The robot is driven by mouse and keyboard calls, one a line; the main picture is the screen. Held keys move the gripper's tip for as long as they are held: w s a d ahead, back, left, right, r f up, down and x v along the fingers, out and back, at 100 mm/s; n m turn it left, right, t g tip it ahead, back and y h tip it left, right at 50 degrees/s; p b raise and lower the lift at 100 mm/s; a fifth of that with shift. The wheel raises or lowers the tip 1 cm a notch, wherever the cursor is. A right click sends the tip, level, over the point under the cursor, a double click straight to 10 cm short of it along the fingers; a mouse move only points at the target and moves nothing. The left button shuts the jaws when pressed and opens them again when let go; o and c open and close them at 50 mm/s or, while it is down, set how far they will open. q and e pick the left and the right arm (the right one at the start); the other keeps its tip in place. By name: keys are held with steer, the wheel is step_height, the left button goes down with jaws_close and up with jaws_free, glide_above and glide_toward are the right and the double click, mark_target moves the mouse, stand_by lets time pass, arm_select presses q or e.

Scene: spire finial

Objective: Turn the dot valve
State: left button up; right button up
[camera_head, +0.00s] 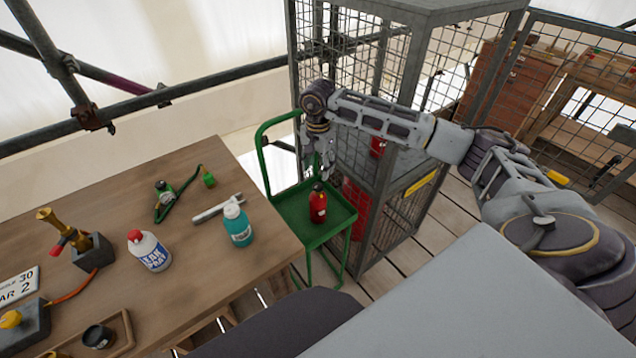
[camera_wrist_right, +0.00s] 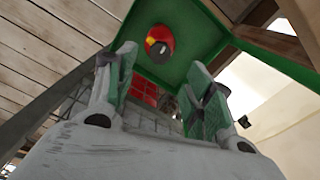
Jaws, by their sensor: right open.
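I cannot tell for sure which thing is the dot valve. In the right wrist view, the bottle (camera_wrist_right: 160,43) shows beyond and between the open fingers (camera_wrist_right: 160,68). A brass fitting with a red part (camera_head: 62,232) stands on a dark block on the table. My left gripper is not in view.
A wire cage (camera_head: 345,95) stands right behind the cart, with red cylinders inside.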

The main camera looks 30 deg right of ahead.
mark_target(318, 185)
steer(key=shift+f, duration=3.8)
steer(key=c, duration=1)
steer(key=shift+m, duration=0.3)
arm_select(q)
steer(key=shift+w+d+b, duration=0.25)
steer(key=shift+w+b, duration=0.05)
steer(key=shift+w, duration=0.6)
arm_select(e)
steer(key=shift+m, duration=1.2)
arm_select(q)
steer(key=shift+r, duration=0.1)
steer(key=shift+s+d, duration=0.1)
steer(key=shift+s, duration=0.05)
